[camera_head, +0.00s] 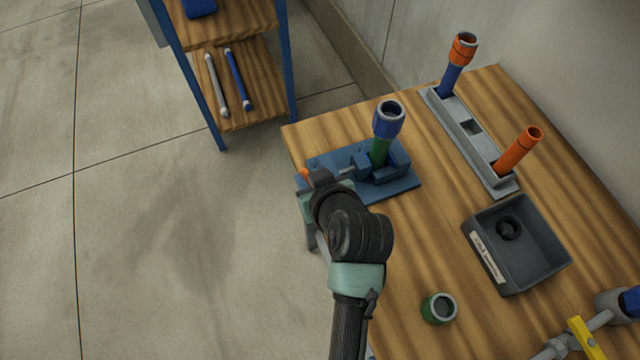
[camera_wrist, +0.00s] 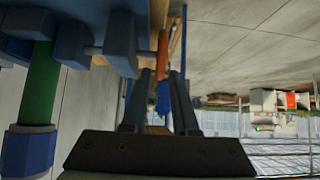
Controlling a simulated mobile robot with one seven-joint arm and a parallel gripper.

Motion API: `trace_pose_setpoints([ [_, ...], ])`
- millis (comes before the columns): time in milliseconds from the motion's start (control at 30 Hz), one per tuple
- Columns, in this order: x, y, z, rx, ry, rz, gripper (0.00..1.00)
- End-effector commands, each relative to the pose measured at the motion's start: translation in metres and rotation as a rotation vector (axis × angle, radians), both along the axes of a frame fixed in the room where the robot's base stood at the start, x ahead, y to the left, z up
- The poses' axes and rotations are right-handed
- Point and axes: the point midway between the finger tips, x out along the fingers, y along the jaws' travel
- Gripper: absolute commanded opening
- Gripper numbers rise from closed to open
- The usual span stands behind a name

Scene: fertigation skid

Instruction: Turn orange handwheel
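The orange handwheel (camera_head: 305,174) shows as a small orange bit at the left end of the blue vise-like fixture (camera_head: 402,184), mostly hidden by my arm. In the wrist view the handwheel (camera_wrist: 162,55) appears edge-on, at the end of a grey shaft from the blue fixture (camera_wrist: 121,42). My gripper (camera_wrist: 162,74) has its two dark fingers apart, one on each side of the wheel's lower edge in the picture. Gaps seem to show on both sides, so it looks open; contact is unclear. A green pipe with a blue collar (camera_head: 388,119) stands upright in the fixture.
A grey rack (camera_head: 462,135) holds two pipes with orange parts. A dark bin (camera_head: 540,262) with a black ring, a green ring (camera_head: 438,308) and yellow-handled valve piping (camera_head: 585,338) are on the wooden table. A blue-framed shelf (camera_head: 250,85) stands behind; floor at left is clear.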

Motion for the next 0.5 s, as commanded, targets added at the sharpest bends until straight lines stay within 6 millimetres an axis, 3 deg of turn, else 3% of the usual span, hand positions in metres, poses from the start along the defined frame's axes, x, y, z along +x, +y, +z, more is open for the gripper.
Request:
trace_pose_setpoints([
  [233, -0.034, -0.012, 0.032, -0.001, 0.000, -0.001, 0.28],
  [500, -0.050, -0.017, 0.048, 0.000, 0.001, 0.000, 0.28],
])
